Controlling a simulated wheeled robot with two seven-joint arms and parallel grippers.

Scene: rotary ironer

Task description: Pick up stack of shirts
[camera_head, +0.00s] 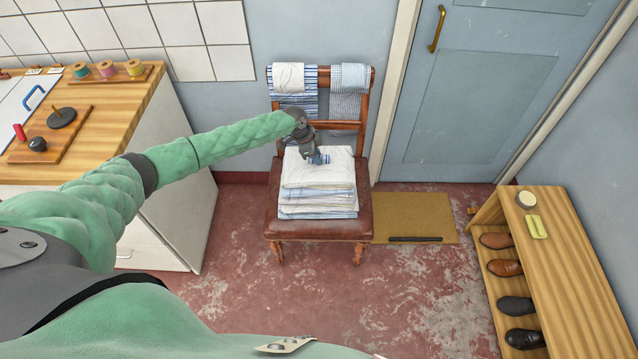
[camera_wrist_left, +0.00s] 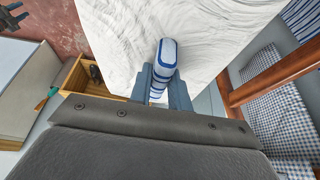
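The stack of shirts (camera_head: 318,190) is folded, white on top with blue-striped layers below, and appears to rest on the brown seat of a wooden chair (camera_head: 316,228). My left gripper (camera_head: 318,157) is over the top of the stack, towards its back. In the left wrist view the fingers (camera_wrist_left: 160,88) stand on both sides of a blue-and-white striped piece of cloth (camera_wrist_left: 166,56) and appear closed on it. The white top cloth (camera_wrist_left: 120,35) spreads beyond it. Whether the striped piece belongs to a shirt is unclear. My right gripper is not in view.
Cloths (camera_head: 351,77) hang over the chair's back rail. A wooden worktop (camera_head: 120,105) with thread spools stands at the left. A shoe rack (camera_head: 550,235) stands at the right, a brown mat (camera_head: 415,213) before the blue door (camera_head: 470,110). The red floor in front is clear.

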